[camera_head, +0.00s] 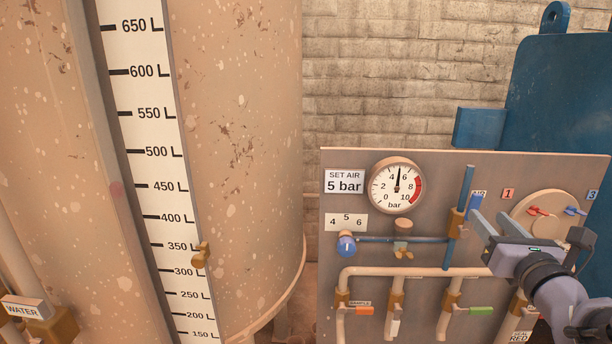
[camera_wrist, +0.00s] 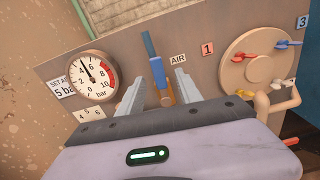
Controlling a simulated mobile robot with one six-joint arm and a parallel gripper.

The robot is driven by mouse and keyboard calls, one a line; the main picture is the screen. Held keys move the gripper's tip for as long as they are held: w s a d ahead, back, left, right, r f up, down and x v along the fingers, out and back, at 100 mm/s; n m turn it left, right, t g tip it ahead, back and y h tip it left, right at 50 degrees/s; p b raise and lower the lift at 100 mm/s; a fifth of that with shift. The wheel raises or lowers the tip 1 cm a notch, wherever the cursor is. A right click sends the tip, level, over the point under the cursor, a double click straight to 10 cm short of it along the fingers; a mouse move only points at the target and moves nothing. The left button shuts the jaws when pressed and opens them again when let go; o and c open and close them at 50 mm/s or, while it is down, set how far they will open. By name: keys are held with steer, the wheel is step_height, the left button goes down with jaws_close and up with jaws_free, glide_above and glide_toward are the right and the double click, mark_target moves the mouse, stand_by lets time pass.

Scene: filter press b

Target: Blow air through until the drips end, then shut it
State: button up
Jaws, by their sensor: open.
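The air valve has a blue lever (camera_head: 467,188) on a brass body (camera_head: 456,223), beside the AIR label (camera_wrist: 178,58). Its lever points up, roughly in line with the blue pipe below. My gripper (camera_head: 492,219) is open and empty, just right of the valve in the head view. In the wrist view the lever (camera_wrist: 150,45) shows between and beyond the fingers (camera_wrist: 160,78); no contact shows. The air gauge (camera_head: 397,186) reads about 5 bar. The blue regulator knob (camera_head: 347,245) sits below the 4-5-6 scale. No drips or outlet are in view.
A round plate (camera_head: 545,218) with red and blue levers is right of the valve, partly behind my arm. Lower pipes carry orange, white and green handles (camera_head: 481,310). A large tank with a litre scale (camera_head: 150,150) stands left, with a WATER valve (camera_head: 22,307).

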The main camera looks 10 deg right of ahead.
steer(key=x, duration=0.5)
steer(key=p+x, duration=0.1)
steer(key=x, duration=0.3)
steer(key=shift+w+a, duration=0.15)
steer(key=shift+w, duration=0.3)
jaws_close()
stand_by(0.7)
